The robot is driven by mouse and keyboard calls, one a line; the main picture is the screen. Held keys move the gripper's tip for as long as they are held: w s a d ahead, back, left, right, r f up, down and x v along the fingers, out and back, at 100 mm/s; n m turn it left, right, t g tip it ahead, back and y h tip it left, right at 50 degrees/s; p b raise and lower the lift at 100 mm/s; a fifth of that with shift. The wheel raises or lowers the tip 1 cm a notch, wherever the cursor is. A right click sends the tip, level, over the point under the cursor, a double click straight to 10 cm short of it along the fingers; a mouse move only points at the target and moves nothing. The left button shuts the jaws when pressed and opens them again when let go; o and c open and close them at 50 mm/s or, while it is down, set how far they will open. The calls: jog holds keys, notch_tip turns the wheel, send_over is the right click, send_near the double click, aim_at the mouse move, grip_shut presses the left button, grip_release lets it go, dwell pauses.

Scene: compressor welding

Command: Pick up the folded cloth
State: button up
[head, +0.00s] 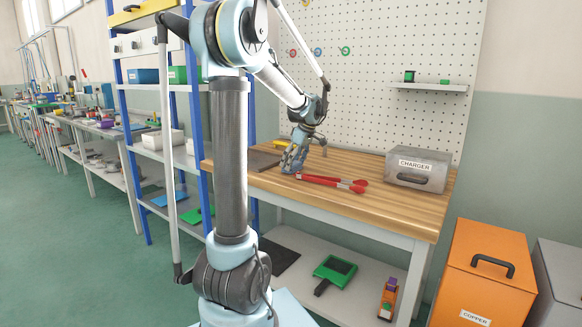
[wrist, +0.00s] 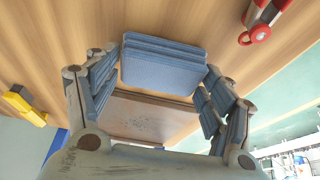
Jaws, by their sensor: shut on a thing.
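The folded cloth (wrist: 163,72) is blue, with several stacked layers, and shows in the wrist view between my fingertips. My gripper (wrist: 160,62) has blue-padded fingers on the left and right of the cloth and is shut on it. In the head view my gripper (head: 293,158) is low over the wooden workbench (head: 390,208), left of the red-handled tool. There I cannot tell the cloth apart from the fingers. Whether the cloth touches the bench top or is just above it is unclear.
The red-handled tool (head: 332,182) lies close to the right of my gripper. A grey charger box (head: 418,170) stands at the bench's right end. A dark brown mat (head: 258,160) and a yellow item (head: 283,144) lie to the left. A pegboard (head: 400,60) rises behind.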

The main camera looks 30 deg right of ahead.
notch_tip(320, 180, up, 10)
dwell(0.5)
jog(key=o, duration=0.3)
jog(key=shift+c, duration=1)
jog(key=shift+s+f, duration=0.1)
